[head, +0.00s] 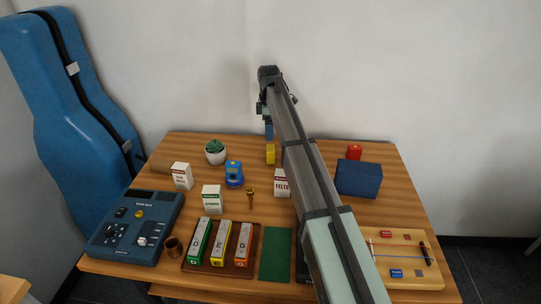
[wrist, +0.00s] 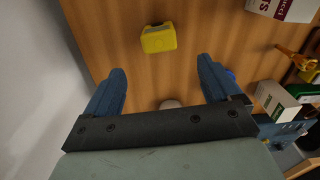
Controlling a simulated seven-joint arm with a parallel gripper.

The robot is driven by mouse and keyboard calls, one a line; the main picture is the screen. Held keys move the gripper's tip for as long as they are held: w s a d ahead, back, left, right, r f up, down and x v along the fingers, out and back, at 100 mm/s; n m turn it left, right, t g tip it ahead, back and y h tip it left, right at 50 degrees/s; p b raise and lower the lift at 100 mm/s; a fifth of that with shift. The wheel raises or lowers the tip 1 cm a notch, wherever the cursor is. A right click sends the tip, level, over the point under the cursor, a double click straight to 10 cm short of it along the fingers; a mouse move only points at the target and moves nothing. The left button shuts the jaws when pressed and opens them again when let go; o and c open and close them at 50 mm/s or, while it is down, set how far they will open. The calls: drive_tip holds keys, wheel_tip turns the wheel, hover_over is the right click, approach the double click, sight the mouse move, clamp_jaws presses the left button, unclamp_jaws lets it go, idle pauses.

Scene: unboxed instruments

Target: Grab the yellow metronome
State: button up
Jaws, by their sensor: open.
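The yellow metronome (head: 270,154) stands on the wooden table near its back edge, just left of my arm in the head view. In the wrist view the yellow metronome (wrist: 158,38) shows whole at the upper middle, ahead of my fingertips and roughly centred between them. My gripper (wrist: 162,66) is open, with nothing between its blue fingers. In the head view a blue finger of my gripper (head: 269,131) shows above and behind the metronome. They look apart, though the height gap is hard to judge.
A blue device (head: 234,174) and potted plant (head: 215,152) stand left of the metronome. A blue box (head: 359,178) and red object (head: 354,152) stand right of my arm. Table around the metronome is bare.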

sight(270, 148)
wheel_tip(270, 148, down, 7)
drive_tip(key=shift+f, duration=0.1)
drive_tip(key=shift+d+f, duration=0.15)
drive_tip(key=shift+f, duration=1.15)
drive_tip(key=shift+d+f, duration=0.1)
drive_tip(key=shift+f, duration=1.2)
drive_tip(key=shift+c, duration=0.4)
drive_tip(key=c, duration=1)
drive_tip(key=shift+r, duration=0.15)
